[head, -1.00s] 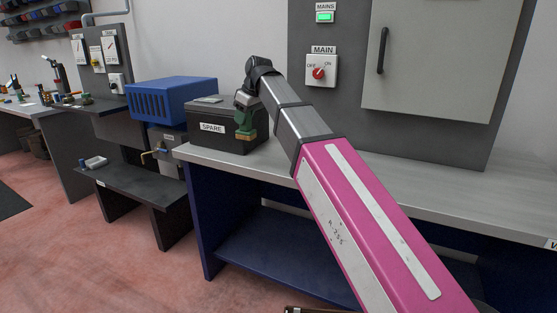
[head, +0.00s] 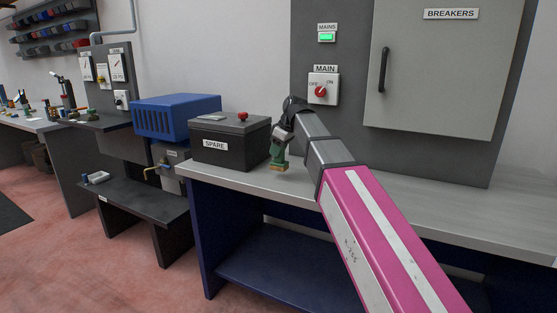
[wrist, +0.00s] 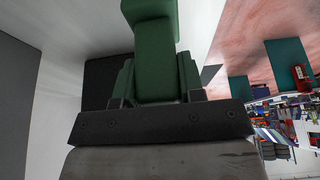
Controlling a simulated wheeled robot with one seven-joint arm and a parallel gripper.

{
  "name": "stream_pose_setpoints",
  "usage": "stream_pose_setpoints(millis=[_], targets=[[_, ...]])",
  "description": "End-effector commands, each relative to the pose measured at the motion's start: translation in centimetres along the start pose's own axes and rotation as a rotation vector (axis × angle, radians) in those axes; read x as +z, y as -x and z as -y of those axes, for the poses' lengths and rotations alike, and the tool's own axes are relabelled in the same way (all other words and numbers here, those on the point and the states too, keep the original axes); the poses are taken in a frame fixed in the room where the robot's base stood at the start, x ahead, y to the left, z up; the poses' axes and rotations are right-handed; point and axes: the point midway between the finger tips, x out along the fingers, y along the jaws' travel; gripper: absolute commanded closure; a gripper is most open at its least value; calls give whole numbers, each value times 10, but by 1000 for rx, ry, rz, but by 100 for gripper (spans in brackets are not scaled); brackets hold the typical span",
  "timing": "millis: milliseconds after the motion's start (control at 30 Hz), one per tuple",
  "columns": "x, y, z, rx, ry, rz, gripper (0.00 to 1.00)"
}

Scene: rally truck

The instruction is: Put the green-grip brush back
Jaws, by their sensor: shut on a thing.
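The green-grip brush (head: 280,153) is in my gripper (head: 281,146), in the middle of the head view. It hangs roughly upright, with its tan lower end at or just above the grey bench top (head: 340,186), right of the SPARE box. I cannot tell whether it touches the bench. In the wrist view, the green grip (wrist: 154,50) stands between the fingers of my gripper (wrist: 155,82), which are shut on it. The far end of the brush is out of that view.
The black SPARE box (head: 232,157), with a red knob on top, stands just left of the brush. A blue slotted box (head: 176,118) is further left. The MAIN switch panel (head: 323,88) and breaker cabinet (head: 435,75) rise behind. The bench to the right looks clear.

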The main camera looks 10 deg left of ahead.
Motion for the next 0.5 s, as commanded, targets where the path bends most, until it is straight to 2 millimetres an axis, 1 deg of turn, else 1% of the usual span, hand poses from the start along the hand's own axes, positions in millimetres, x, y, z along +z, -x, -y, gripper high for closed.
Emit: stream_pose_setpoints(millis=[167, 300, 400, 500], targets=[[5, -8, -1, 0, 0, 0, 94], [12, -25, 0, -1, -1, 1, 94], [15, -33, -1, 0, -1, 0, 94], [16, -34, -1, 1, -1, 0, 94]])
